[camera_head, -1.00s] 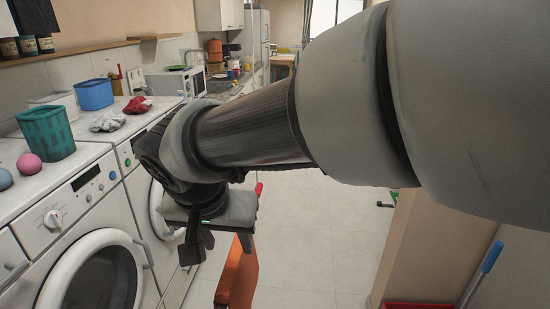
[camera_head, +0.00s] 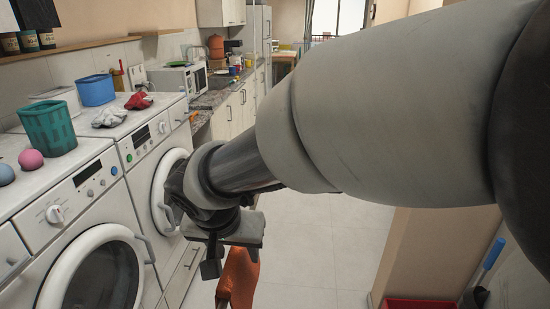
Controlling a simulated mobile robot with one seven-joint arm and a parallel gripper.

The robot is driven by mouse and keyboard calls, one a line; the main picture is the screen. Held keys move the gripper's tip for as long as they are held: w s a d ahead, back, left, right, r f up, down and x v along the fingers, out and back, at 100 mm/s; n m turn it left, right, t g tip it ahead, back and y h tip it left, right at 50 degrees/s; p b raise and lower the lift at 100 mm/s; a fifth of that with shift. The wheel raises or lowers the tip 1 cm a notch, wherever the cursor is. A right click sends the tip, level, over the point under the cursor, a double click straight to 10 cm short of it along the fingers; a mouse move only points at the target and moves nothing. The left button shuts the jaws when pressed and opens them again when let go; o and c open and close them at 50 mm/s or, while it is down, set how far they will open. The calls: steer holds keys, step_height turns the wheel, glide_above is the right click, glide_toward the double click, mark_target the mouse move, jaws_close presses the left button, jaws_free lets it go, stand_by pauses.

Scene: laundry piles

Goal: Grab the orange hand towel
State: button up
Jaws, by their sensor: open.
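An orange item (camera_head: 238,277) that looks like the hand towel shows at the bottom of the view, upright and narrow. My gripper (camera_head: 234,257) is open and points down just above it, and hides its top edge. I cannot tell whether a finger touches the orange item. Its lower end is cut off by the frame's edge, and what holds it up is not visible.
White washing machines (camera_head: 155,150) stand at the left, with a green basket (camera_head: 49,128), a blue bin (camera_head: 96,90), a grey cloth (camera_head: 109,117) and a red cloth (camera_head: 138,101) on top. A wall corner (camera_head: 410,250) and a red container (camera_head: 420,303) are at the right.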

steer(key=shift+f+b, duration=0.25)
steer(key=shift+b, duration=0.2)
stand_by(0.5)
jaws_close()
